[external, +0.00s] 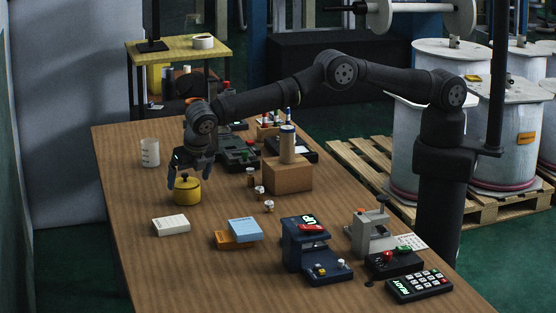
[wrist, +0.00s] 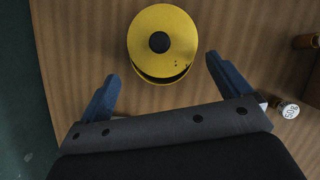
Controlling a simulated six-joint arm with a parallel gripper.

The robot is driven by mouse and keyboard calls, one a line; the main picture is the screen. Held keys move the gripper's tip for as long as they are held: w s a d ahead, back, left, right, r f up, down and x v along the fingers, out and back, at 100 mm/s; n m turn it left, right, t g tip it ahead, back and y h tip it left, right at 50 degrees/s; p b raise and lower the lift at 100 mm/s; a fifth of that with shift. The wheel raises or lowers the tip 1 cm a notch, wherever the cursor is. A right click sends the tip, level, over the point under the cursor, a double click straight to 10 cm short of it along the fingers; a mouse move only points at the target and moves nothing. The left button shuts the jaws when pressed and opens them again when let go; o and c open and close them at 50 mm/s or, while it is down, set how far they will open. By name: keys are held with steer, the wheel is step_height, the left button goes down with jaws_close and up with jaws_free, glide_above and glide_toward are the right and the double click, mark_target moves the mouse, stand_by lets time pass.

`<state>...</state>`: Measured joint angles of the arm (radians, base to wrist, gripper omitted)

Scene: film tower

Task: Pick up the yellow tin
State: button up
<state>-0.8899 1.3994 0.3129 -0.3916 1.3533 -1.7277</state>
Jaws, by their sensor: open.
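The yellow tin (external: 187,190) stands upright on the wooden table at its left side. It is round, with a dark knob on its lid. In the wrist view the yellow tin (wrist: 162,45) lies ahead of my gripper, roughly centred between the lines of the fingers. My gripper (external: 186,180) is above and around the tin's near area in the external view; whether it touches cannot be told there. In the wrist view my gripper (wrist: 162,78) is open, with one blue finger on each side and nothing between them but bare table near the tips.
A white beaker (external: 149,153) stands behind the tin. A white box (external: 171,224) and a blue box (external: 245,229) lie nearer the front. Small weights (external: 259,192) stand to the right, before a cardboard box (external: 288,176). The table's left edge is close to the tin.

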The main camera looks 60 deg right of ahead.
mark_target(188, 184)
steer(key=x, duration=0.5)
steer(key=shift+d+f, duration=0.3)
steer(key=shift+r, duration=0.1)
steer(key=c, duration=1.2)
